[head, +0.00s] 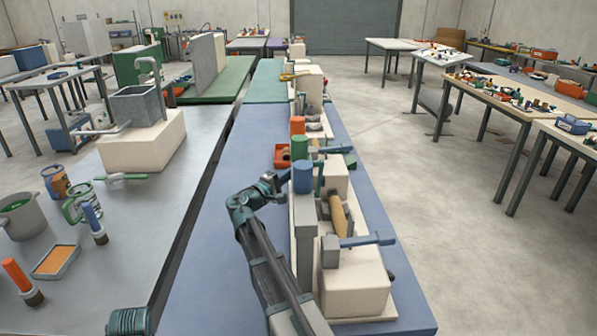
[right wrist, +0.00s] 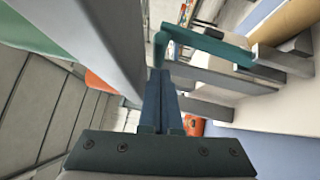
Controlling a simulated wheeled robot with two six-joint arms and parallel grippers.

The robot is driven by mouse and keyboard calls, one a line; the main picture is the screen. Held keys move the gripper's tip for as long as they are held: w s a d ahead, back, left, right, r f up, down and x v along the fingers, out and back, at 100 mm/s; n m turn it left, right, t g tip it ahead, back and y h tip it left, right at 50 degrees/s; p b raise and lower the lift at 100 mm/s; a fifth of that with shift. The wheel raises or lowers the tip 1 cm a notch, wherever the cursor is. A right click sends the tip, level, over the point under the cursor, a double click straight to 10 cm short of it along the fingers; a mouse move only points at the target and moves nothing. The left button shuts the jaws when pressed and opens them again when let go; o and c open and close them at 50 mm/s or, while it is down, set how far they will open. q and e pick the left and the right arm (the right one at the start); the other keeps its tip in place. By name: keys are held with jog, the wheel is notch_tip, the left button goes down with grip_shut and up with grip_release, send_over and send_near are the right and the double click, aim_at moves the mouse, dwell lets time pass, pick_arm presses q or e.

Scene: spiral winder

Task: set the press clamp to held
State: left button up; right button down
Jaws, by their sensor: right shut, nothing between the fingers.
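The spiral winder is a row of cream blocks (head: 352,283) and grey posts on a blue bench. It has a blue T-shaped handle (head: 358,240) at the near end and a teal upright lever (head: 319,174) farther back. I cannot tell which of these is the press clamp. My right gripper (head: 283,178) is beside the grey post with the blue cap (head: 302,177), which partly hides it. In the right wrist view its blue fingers (right wrist: 160,85) are together and empty, with their tips close to a teal bar (right wrist: 210,45); contact is unclear.
A tan roller (head: 340,218) lies between the blocks. The blue bench top (head: 215,240) is clear left of the machine. A grey table (head: 150,225) with cups and tools stands left.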

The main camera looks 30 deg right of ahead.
jog(key=b+v, duration=0.1)
jog(key=v, duration=0.9)
jog(key=shift+w+a+f, duration=0.15)
jog(key=shift+w+a, duration=0.1)
jog(key=shift+a, duration=0.15)
jog(key=b, duration=0.1)
jog(key=f+n+b, duration=0.1)
jog(key=b, duration=0.1)
jog(key=a+f+h+b, duration=0.1)
jog(key=shift+w+a+f+t+b, duration=0.1)
jog(key=shift+w+a+t+b, duration=0.05)
jog(key=shift+w+t+b, duration=0.15)
